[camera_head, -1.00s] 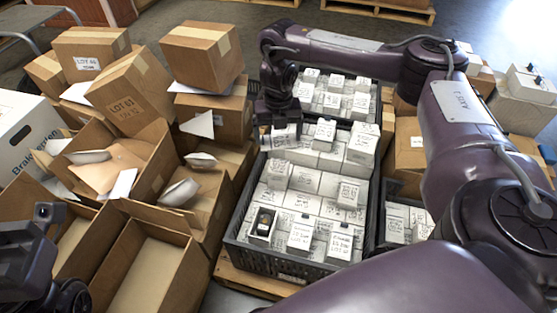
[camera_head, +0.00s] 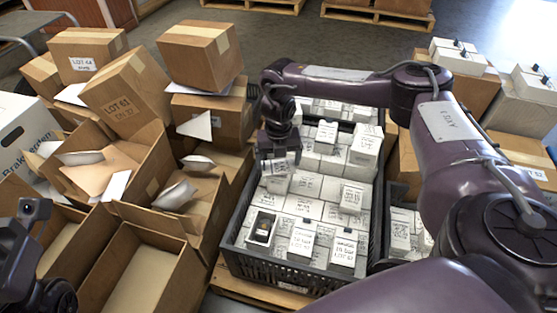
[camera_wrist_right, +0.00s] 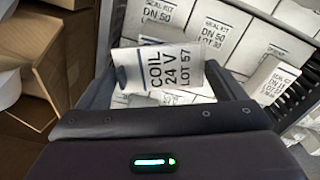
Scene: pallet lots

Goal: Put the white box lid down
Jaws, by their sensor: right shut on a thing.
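My right gripper (camera_head: 278,153) is over the black crate (camera_head: 292,277) of white boxes. It is shut on the white box lid (camera_wrist_right: 162,76), a small white piece with a dark mark, printed COIL 24 V LOT 57. In the head view the lid (camera_head: 278,168) shows just under the fingers, above the boxes; whether it touches any is unclear. One box (camera_head: 261,228) at the crate's near left is open on top, with something dark inside. My left gripper (camera_head: 32,210) is partly in view at the lower left; its fingertips do not show clearly.
Open brown cartons (camera_head: 145,270) and closed ones (camera_head: 135,93) crowd the left. A second crate (camera_head: 395,255) of white boxes stands at right. More white boxes (camera_head: 462,57) sit on cartons at the upper right. The crate is packed, with little bare room.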

